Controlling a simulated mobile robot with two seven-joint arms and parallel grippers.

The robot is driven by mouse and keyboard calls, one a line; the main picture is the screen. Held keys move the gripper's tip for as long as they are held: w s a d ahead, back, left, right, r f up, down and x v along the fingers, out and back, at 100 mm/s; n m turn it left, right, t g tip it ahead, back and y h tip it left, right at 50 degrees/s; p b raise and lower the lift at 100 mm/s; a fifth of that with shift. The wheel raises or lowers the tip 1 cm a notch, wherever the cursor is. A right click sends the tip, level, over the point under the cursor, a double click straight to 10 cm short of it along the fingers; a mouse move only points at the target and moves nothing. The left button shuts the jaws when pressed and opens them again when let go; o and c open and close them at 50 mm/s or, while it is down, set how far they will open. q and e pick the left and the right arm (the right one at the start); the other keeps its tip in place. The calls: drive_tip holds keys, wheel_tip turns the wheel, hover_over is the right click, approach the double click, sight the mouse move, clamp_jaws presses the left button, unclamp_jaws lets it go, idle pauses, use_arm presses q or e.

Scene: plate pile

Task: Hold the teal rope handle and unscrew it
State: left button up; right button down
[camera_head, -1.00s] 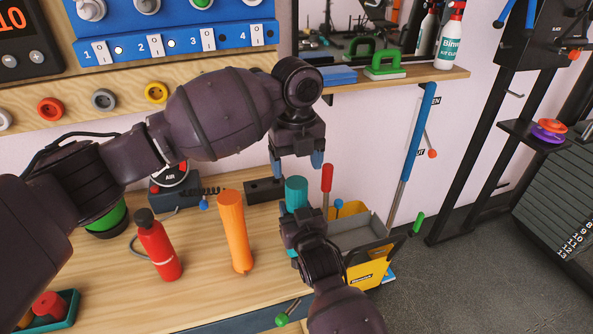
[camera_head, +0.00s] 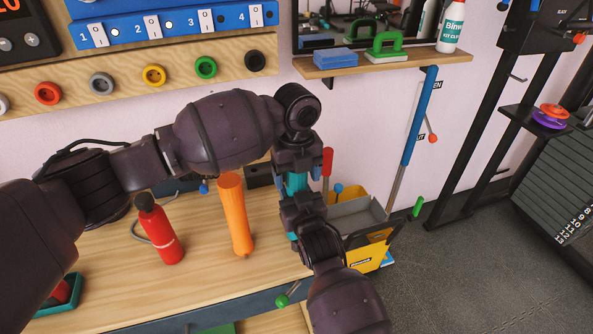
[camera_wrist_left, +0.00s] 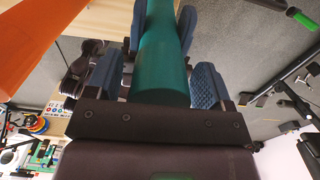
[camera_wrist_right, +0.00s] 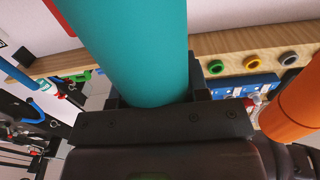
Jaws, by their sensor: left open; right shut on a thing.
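The teal rope handle (camera_head: 297,182) stands upright at the right end of the wooden bench, mostly hidden by my grippers in the head view. My right gripper (camera_head: 298,207) is shut on its lower part; the teal cylinder fills the middle of the right wrist view (camera_wrist_right: 135,50). My left gripper (camera_head: 297,172) is over its upper part, just above the right one. In the left wrist view the teal handle (camera_wrist_left: 162,60) lies between the blue finger pads, which stand apart with gaps on both sides.
An orange handle (camera_head: 235,215) stands just left of the grippers, with a red bottle (camera_head: 158,232) farther left. A red-handled tool (camera_head: 327,162) and a grey and yellow bin (camera_head: 365,215) are close on the right. A shelf (camera_head: 400,62) is above right.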

use_arm(q)
drive_tip(key=c, duration=0.9)
drive_tip(key=shift+n, duration=1.7)
drive_tip(key=shift+c, duration=0.2)
drive_tip(key=o, duration=1)
